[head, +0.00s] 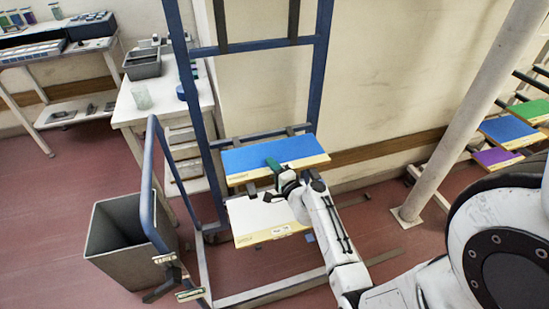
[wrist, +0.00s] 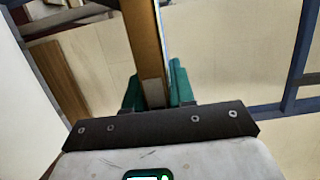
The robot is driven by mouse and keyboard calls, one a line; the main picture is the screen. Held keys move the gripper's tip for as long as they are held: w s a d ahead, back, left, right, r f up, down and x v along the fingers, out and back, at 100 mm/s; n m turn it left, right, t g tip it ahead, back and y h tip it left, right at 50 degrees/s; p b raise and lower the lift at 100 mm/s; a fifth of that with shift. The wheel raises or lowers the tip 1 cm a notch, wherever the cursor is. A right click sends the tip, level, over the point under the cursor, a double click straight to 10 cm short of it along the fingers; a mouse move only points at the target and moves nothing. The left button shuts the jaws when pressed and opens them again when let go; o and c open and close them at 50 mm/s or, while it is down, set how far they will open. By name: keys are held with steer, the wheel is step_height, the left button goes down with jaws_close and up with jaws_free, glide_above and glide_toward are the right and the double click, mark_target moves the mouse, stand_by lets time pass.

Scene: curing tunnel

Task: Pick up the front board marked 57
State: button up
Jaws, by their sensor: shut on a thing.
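A blue board (head: 245,158) with a pale wood front edge lies on the upper level of a blue-framed rack in the head view. A white board (head: 265,215) with a pale edge and a small label lies below it. The labels are too small to read, so I cannot tell which is marked 57. My gripper (head: 274,165) is at the front edge of the blue board. In the wrist view its green fingers are shut on the blue board (wrist: 146,40), one on each side of its wood-coloured edge.
The blue rack frame (head: 323,75) rises around the boards. A grey bin (head: 115,235) and a blue cart handle (head: 150,165) stand at left. A white pillar (head: 460,130) and a second rack with coloured boards (head: 508,129) are at right.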

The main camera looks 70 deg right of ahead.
mark_target(274, 158)
jaws_close()
steer(key=shift+r, duration=0.15)
steer(key=shift+r, duration=0.25)
steer(key=r+p, duration=0.1)
steer(key=r, duration=0.1)
steer(key=r+p, duration=0.1)
steer(key=r, duration=0.1)
steer(key=shift+s+a, duration=0.1)
steer(key=shift+s, duration=0.3)
steer(key=s+r, duration=0.1)
steer(key=s+r+p, duration=0.2)
steer(key=shift+a+r, duration=0.3)
steer(key=s+a+r+b, duration=0.1)
steer(key=s+r, duration=0.3)
steer(key=s, duration=0.6)
steer(key=shift+a+r, duration=0.35)
